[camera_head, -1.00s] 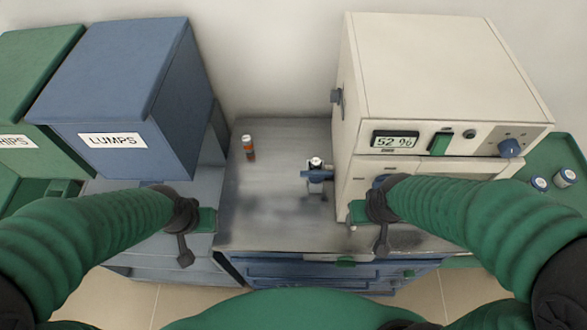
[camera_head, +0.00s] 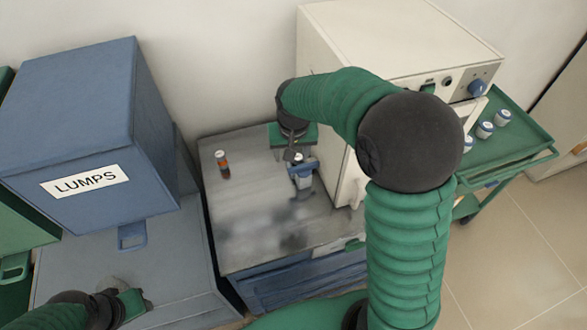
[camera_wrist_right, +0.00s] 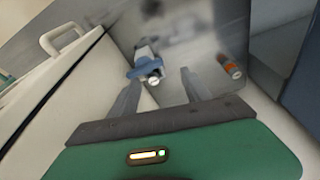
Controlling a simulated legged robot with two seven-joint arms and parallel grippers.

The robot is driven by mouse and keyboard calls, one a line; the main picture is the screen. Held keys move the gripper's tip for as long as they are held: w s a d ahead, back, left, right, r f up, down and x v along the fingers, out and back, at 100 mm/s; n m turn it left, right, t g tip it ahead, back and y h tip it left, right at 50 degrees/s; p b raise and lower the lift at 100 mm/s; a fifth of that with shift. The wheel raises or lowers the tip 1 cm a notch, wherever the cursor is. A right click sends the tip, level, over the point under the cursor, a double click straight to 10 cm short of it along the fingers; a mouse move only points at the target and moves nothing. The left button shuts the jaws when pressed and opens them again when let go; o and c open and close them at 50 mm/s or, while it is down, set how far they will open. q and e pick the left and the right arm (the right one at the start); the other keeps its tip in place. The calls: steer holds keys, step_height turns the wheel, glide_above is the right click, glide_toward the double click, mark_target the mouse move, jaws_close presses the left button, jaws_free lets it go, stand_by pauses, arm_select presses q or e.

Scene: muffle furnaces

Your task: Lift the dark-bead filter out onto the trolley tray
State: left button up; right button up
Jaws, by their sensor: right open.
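My right gripper (camera_head: 296,153) is open above the grey bench, beside the furnace. Its two fingers (camera_wrist_right: 160,88) point towards a small blue fitting with a pale top (camera_head: 301,172), which stands on the bench. In the right wrist view the fitting (camera_wrist_right: 146,64) lies just beyond and between the fingertips; I see no grip on it. A small orange-brown bottle with a white cap (camera_head: 222,163) stands left of it. I cannot make out dark beads in anything. The green trolley tray (camera_head: 525,140) is at the right. My left gripper (camera_head: 134,302) is at the lower left, its jaws unclear.
The cream furnace (camera_head: 400,45) stands on the bench's right side, between fitting and trolley. Several white jars with blue parts (camera_head: 484,130) stand on the tray's left side. A blue LUMPS bin (camera_head: 80,130) is at the left. The bench front is clear.

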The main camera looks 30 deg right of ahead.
steer(key=w+d+m+b, duration=0.2)
steer(key=w+d, duration=0.3)
steer(key=d, duration=0.1)
glide_toward(298, 157)
steer(key=shift+h, duration=0.3)
steer(key=x, duration=0.5)
steer(key=shift+d+f+p, duration=0.1)
steer(key=shift+p, duration=0.2)
steer(key=x, duration=0.4)
steer(key=shift+w+a+f+p, duration=0.1)
steer(key=shift+a+f+p, duration=0.2)
steer(key=shift+f+p, duration=0.05)
steer(key=shift+w+f, duration=0.15)
steer(key=shift+f, duration=0.2)
arm_select(q)
steer(key=shift+x, duration=0.8)
arm_select(e)
jaws_close()
